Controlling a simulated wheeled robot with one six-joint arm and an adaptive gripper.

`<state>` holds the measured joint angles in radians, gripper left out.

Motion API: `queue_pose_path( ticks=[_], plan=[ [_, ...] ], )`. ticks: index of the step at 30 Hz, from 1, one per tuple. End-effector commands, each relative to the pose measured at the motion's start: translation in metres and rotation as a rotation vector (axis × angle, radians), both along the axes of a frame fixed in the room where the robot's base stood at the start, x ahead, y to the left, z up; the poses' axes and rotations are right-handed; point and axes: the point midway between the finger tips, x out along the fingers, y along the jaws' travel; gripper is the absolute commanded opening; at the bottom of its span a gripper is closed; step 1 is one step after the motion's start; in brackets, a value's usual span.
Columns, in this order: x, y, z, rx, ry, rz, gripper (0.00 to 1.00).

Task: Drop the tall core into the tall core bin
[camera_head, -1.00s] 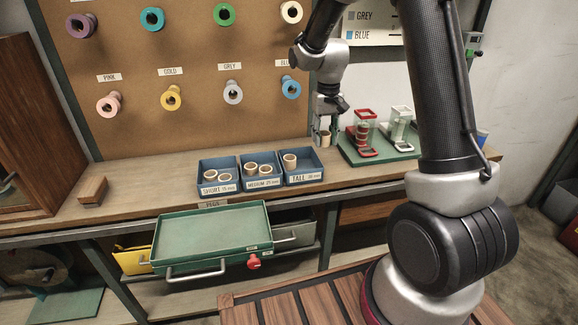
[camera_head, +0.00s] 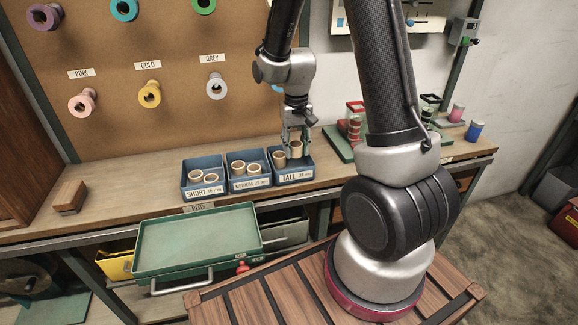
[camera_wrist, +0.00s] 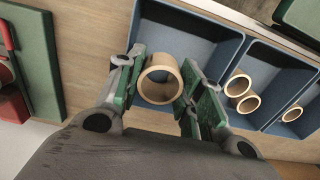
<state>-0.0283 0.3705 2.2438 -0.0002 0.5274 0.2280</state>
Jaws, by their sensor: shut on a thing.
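The tall core (camera_head: 296,150) is a tan hollow tube. My gripper (camera_head: 295,138) is shut on it, holding it upright over the right part of the blue bin labelled TALL (camera_head: 296,177). In the wrist view, the tall core (camera_wrist: 147,86) sits between the green-padded fingers of my gripper (camera_wrist: 160,82), its round opening facing the camera, with the tall bin (camera_wrist: 190,30) behind it. Another tan core (camera_head: 279,158) stands in the tall bin, left of the held one. I cannot tell whether the held core's lower end touches the bin floor.
The MEDIUM bin (camera_head: 249,182) and SHORT bin (camera_head: 204,190) stand to the left, each holding cores. A green fixture (camera_head: 338,145) with red parts lies to the right. A green tray (camera_head: 195,240) is in front, below the bench. A wooden block (camera_head: 70,196) lies at left.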

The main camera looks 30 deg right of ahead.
Motion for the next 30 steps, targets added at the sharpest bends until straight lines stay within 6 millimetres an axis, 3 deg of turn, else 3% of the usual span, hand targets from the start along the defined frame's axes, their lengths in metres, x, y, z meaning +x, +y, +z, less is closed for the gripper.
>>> queue_pose_path(
  ticks=[13, 14, 17, 30],
  plan=[
    [-0.0002, 0.0000, -0.0105, 0.000, 0.000, 0.000, 0.27],
    [-0.0002, 0.0000, -0.0105, 0.000, 0.000, 0.000, 0.42],
    [-0.0001, 0.0000, -0.0104, 0.000, 0.000, 0.001, 0.60],
    [0.0001, 0.0000, -0.0070, 0.000, -0.001, 0.000, 0.62]
  ],
)
